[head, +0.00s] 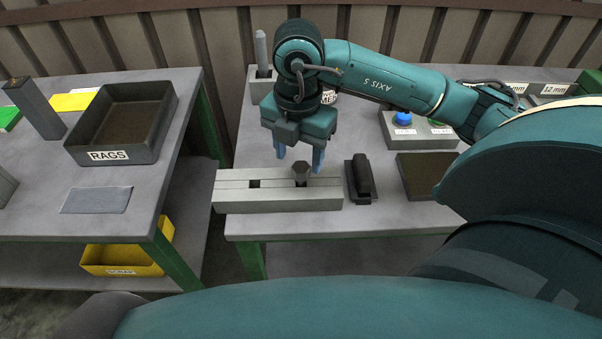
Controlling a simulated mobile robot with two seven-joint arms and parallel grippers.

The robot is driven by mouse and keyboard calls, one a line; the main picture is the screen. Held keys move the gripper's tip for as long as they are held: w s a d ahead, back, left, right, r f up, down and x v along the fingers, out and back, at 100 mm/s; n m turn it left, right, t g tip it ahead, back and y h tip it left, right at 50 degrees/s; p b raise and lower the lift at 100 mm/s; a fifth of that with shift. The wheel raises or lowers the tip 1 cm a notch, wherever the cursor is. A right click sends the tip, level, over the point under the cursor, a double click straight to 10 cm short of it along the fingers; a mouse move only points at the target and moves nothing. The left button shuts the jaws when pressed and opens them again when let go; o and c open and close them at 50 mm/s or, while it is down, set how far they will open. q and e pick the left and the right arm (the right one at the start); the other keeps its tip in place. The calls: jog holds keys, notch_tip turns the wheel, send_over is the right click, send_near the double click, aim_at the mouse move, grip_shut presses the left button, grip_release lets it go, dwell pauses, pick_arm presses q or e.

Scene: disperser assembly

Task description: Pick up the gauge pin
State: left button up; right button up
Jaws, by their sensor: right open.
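My right gripper (299,157) points down over the near left part of the right-hand table. Its blue fingertips are apart, with nothing visible gripped. A dark pin-like piece with a hex-shaped head (301,172) stands upright in a light grey slotted block (279,204), just below and between the fingertips. A light grey round-topped pin (261,48) stands upright in a small grey holder (262,86) at the back left of this table, behind my gripper. I cannot tell for sure which of the two is the gauge pin. My left gripper is not in view.
A black clamp-like tool (361,180) lies just right of the block. A dark pad (425,175) and a button box (420,131) stand further right. A RAGS tray (122,155) sits on the left table, across a gap. A yellow SCRAP bin (125,262) is below.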

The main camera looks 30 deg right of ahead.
aim_at(301, 167)
notch_tip(301, 167, down, 4)
jog(key=shift+s+d+f, duration=0.1)
jog(key=shift+s+f, duration=0.05)
jog(key=shift+f, duration=0.05)
jog(key=shift+c, duration=0.2)
jog(key=shift+r, duration=0.1)
grip_shut()
dwell(0.3)
